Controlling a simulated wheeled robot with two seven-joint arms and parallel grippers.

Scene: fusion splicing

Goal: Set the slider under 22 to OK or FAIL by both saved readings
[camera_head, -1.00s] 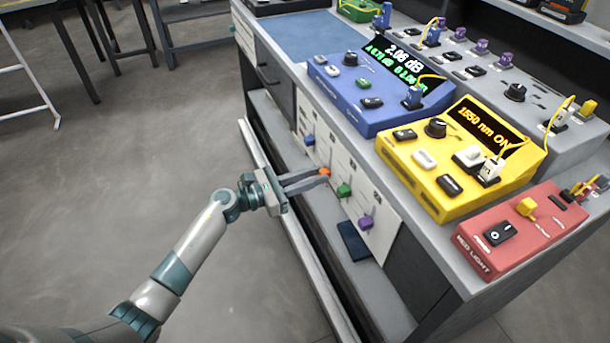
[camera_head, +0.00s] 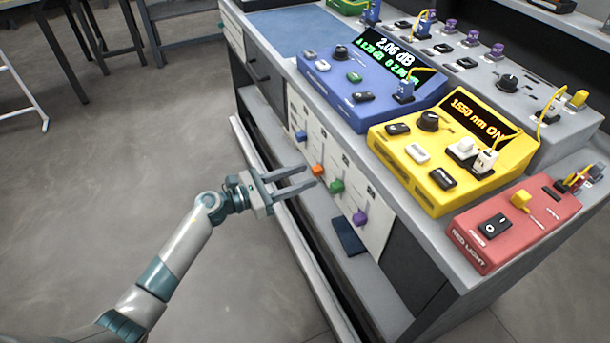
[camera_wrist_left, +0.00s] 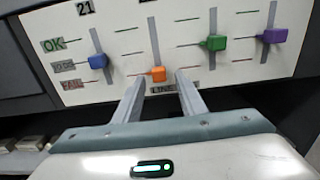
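The panel (camera_wrist_left: 119,91) on the bench front carries several sliders. "21" is printed above the blue slider (camera_wrist_left: 97,61); the number above the orange slider (camera_wrist_left: 158,74) beside it is out of the wrist view. The orange slider sits at the bottom of its track, level with the FAIL label (camera_wrist_left: 73,85). The blue, green (camera_wrist_left: 215,43) and purple (camera_wrist_left: 270,36) sliders sit near mid-track. My left gripper (camera_head: 306,180) is open, fingers pointing at the panel near the orange slider and apparently apart from it. The blue meter's screen (camera_head: 385,56) reads 2.06 dB; its green line is blurred.
A yellow box (camera_head: 425,190) reading 1550 nm ON and a red light box (camera_head: 490,255) stand on the bench top (camera_head: 390,190). A grey unit with a knob (camera_head: 508,83) stands behind. A dark pad (camera_head: 348,237) lies below the panel. Open floor lies left.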

